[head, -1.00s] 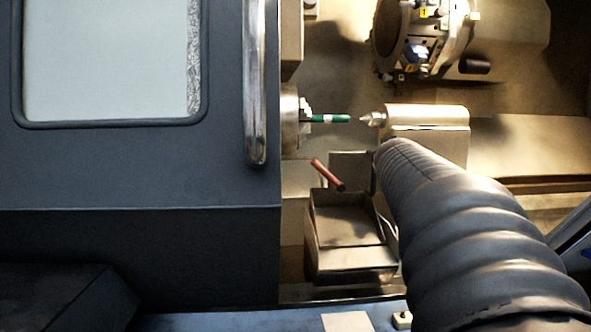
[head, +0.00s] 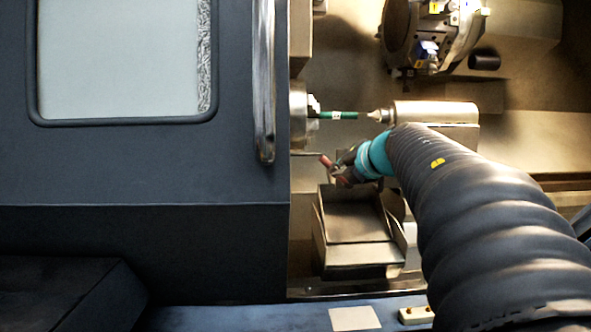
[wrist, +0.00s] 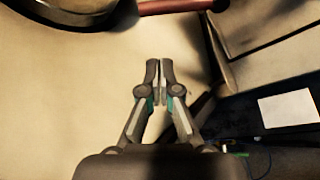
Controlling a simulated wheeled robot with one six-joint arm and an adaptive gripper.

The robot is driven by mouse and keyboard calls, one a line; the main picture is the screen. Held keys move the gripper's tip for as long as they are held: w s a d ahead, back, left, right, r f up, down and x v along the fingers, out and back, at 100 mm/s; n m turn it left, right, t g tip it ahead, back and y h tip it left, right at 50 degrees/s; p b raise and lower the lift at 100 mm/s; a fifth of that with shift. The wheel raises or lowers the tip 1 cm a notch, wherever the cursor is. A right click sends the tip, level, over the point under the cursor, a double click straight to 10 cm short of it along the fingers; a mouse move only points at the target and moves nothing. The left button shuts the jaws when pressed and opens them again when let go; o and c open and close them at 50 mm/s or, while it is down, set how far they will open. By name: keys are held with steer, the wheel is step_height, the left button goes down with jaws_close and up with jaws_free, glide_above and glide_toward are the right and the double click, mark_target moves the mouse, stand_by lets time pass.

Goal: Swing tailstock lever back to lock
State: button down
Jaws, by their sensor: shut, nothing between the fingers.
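The tailstock (head: 436,112) is a pale block with a pointed centre facing the green workpiece (head: 338,115), a small gap apart. The lever's red handle (head: 325,160) shows below the workpiece in the head view, its lower part hidden behind my gripper (head: 341,174). In the wrist view the red lever (wrist: 172,6) crosses the top edge, with a dark end at right. My gripper (wrist: 160,75) is shut and empty there, its fingertips pointing toward the lever with a visible gap in the picture. Whether any other part of the gripper touches the lever I cannot tell.
The dark machine door (head: 170,165) with a vertical handle (head: 264,80) fills the left. The tool turret (head: 420,40) is above the tailstock. A metal box-shaped tray (head: 358,255) lies below my gripper. A pale square (head: 355,318) lies at the front.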

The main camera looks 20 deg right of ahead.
steer(key=w+d+f+n, duration=0.1)
steer(key=w, duration=0.7)
steer(key=shift+w+f+g+y, duration=0.3)
steer(key=shift+w+f, duration=0.05)
steer(key=shift+w, duration=0.05)
